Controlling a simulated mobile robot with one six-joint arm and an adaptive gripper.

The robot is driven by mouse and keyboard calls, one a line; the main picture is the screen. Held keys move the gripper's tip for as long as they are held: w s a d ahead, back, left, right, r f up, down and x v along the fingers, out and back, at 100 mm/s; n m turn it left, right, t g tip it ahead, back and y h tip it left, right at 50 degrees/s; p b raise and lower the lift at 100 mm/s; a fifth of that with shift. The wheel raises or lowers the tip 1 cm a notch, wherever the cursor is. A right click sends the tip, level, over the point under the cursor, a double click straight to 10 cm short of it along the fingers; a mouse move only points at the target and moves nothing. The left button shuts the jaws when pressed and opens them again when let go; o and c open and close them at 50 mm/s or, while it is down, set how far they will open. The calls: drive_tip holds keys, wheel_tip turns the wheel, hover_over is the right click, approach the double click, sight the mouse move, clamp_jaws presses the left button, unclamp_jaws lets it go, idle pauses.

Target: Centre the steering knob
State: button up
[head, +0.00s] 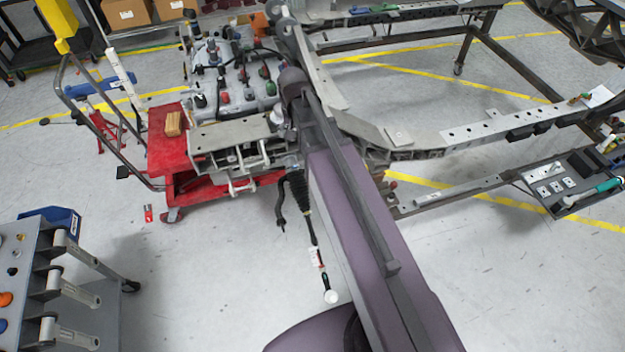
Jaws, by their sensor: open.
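I cannot tell for sure which part is the steering knob. A black ribbed boot (300,192) hangs below the front of the chassis frame, with a thin dark rod running down from it. The rod ends in a round white piece (331,297) above the floor. A small pale round piece (278,115) sits by the frame's front end, close beside my arm. A grey machine unit (235,75) to its left carries several red, green and black caps. My purple arm reaches up through the middle of the view and hides part of the frame. My gripper's fingers do not show.
The grey chassis frame (450,136) extends right. A red cart (168,150) carries the machine unit and a wooden block (175,123). A grey workstation (60,290) stands at lower left. A tool tray (570,185) hangs at right. The floor at lower centre-left is clear.

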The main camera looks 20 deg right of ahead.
drive_tip(key=s+d+f+n+b, duration=0.1)
drive_tip(key=s+f+n+b, duration=0.2)
drive_tip(key=s, duration=0.9)
drive_tip(key=shift+f+n+b, duration=0.3)
drive_tip(key=shift+f+b, duration=0.8)
drive_tip(key=shift+f, duration=0.25)
drive_tip(key=shift+s, duration=0.15)
